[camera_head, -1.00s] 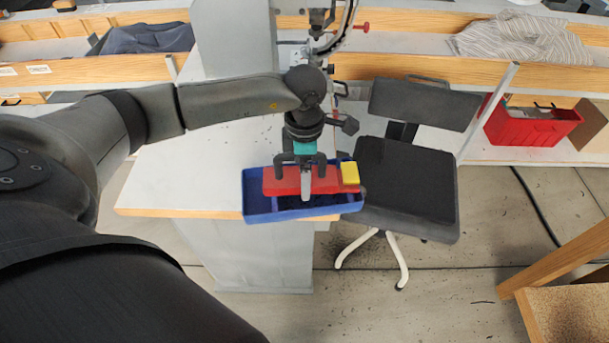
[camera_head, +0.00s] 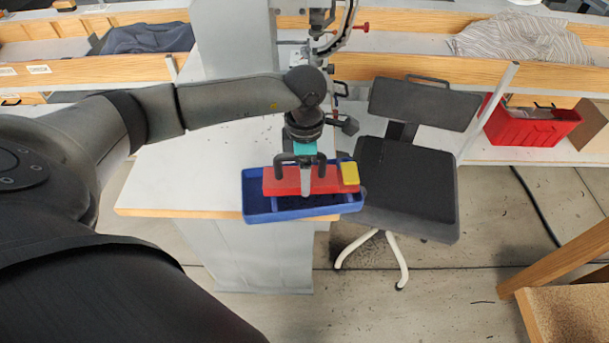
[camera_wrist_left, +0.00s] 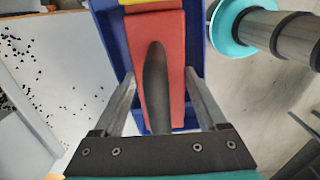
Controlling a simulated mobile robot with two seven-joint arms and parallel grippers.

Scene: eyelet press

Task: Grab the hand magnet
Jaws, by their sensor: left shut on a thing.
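The hand magnet is a red bar (camera_head: 326,184) with a yellow end (camera_head: 349,174) and a dark handle on top. It lies in or just over the blue tray (camera_head: 262,214) at the table's front edge; I cannot tell whether it touches the tray floor. My left gripper (camera_head: 306,188) comes down from above and is shut on the handle. In the left wrist view, the fingers (camera_wrist_left: 160,85) stand on both sides of the dark handle (camera_wrist_left: 155,80), above the red bar (camera_wrist_left: 172,30). My right gripper is not in view.
The tray sits on a pale table (camera_head: 190,180). A press with a red knob (camera_head: 361,27) stands behind the gripper. A black chair (camera_head: 405,185) is close on the right. In the left wrist view, small black specks (camera_wrist_left: 25,75) lie on the pale surface. The tabletop left of the tray is clear.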

